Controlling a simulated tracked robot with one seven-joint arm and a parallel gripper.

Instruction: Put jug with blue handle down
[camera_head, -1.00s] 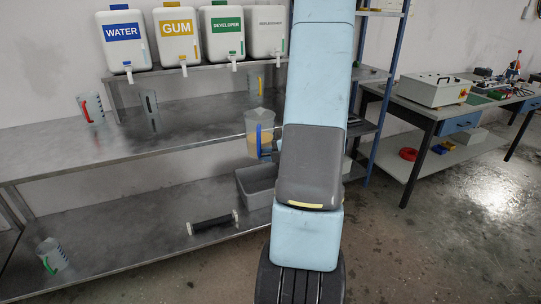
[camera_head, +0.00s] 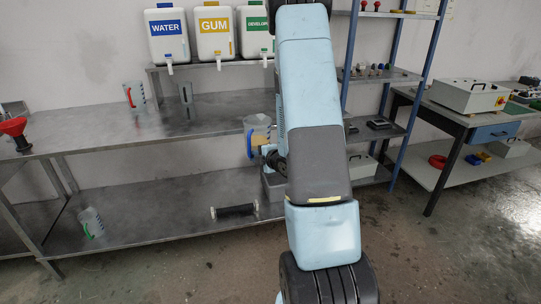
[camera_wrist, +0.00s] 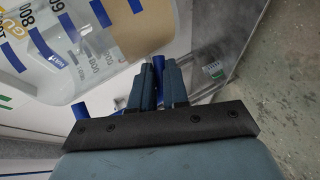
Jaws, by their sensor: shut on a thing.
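The jug with the blue handle (camera_head: 259,126) is clear, with some yellowish liquid low in it. In the head view it is roughly upright and overlaps the front edge of the metal table (camera_head: 130,143). It looks held in the air, though I cannot tell its exact gap to the table. My gripper (camera_head: 268,150) is at the handle, partly hidden by my arm. In the wrist view, the jug (camera_wrist: 135,25) fills the upper left, and the fingers of my gripper (camera_wrist: 158,70) are shut on its blue handle (camera_wrist: 158,66).
On the table stand a jug with a red handle (camera_head: 136,96), a dark-marked clear jug (camera_head: 186,92) and a red funnel (camera_head: 13,127). A green-handled jug (camera_head: 91,222) and a black roller (camera_head: 236,211) are on the lower shelf. The table's middle is clear.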

